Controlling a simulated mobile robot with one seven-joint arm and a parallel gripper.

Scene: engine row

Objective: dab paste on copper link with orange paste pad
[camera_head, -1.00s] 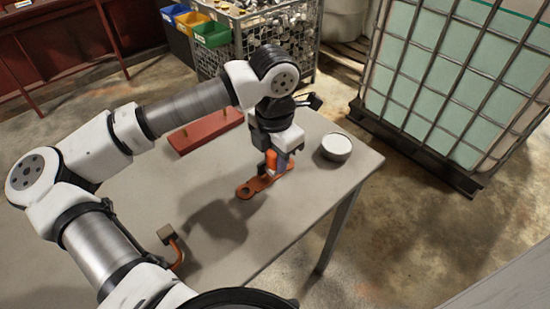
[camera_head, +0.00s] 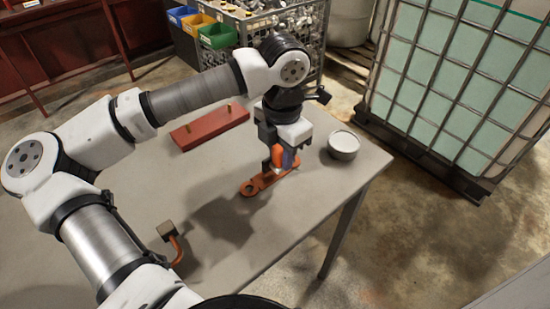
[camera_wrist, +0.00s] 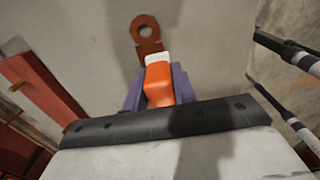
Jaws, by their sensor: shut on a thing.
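The copper link (camera_head: 250,188) lies flat on the grey table, a flat bar with a ringed hole at its near left end. It also shows in the wrist view (camera_wrist: 145,33), ring end at the top. The orange paste pad (camera_head: 276,156) is in my gripper (camera_head: 281,163), above the right part of the link. In the wrist view the pad's orange body (camera_wrist: 158,85) with a pale end sits between the purple fingers, covering part of the link. I cannot tell whether the pad's end touches the link.
A round tub with pale contents (camera_head: 343,146) stands right of my gripper. A red bar with brass pins (camera_head: 210,128) lies behind left. A block with a copper-coloured bent piece (camera_head: 168,236) is at the near left. The table's right edge (camera_head: 360,187) is close.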

